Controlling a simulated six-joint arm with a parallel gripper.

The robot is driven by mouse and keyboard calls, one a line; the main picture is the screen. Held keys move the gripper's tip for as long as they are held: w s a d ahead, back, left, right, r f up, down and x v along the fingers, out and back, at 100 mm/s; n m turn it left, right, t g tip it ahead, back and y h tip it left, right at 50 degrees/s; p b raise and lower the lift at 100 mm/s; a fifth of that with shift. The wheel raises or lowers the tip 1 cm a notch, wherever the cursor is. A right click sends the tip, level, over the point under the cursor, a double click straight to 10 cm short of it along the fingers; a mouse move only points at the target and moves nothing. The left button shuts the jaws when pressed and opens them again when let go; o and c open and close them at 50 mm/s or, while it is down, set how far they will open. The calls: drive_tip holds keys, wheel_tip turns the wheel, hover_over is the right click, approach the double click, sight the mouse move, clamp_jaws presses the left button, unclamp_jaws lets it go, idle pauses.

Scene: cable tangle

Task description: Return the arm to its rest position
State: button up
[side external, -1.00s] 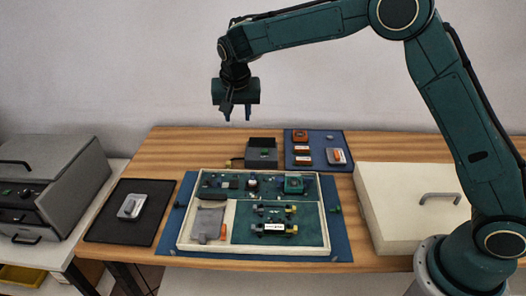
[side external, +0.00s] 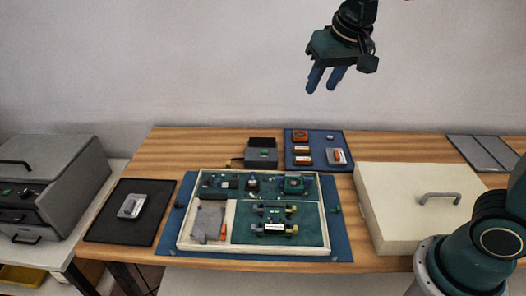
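My gripper (side external: 321,79) is high in the upper middle of the side external view, in front of the bare wall. Its two blue fingers are parted with a gap between them, and nothing shows in the gap. It is well clear of the table (side external: 400,146) and everything on it. Most of my arm is out of the frame at the top and right; my base and a lower link show at the lower right.
A cream tray (side external: 181,232) with green compartments and small parts lies on a blue mat (side external: 342,243). A cream box lid with a handle (side external: 400,200) lies at right. A dark mat (side external: 100,223), grey device (side external: 70,175) and small dark box (side external: 261,157) stand around it.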

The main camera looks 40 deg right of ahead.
drive_tip(key=s+f+n, duration=0.1)
drive_tip(key=s+n, duration=0.1)
drive_tip(key=s, duration=0.7)
drive_tip(key=s+f+n+t+y, duration=0.1)
drive_tip(key=s+f, duration=0.1)
drive_tip(key=s, duration=0.8)
drive_tip(key=shift+s+d+f+n, duration=0.25)
drive_tip(key=shift+d+f+n, duration=0.05)
drive_tip(key=shift+d+n, duration=0.1)
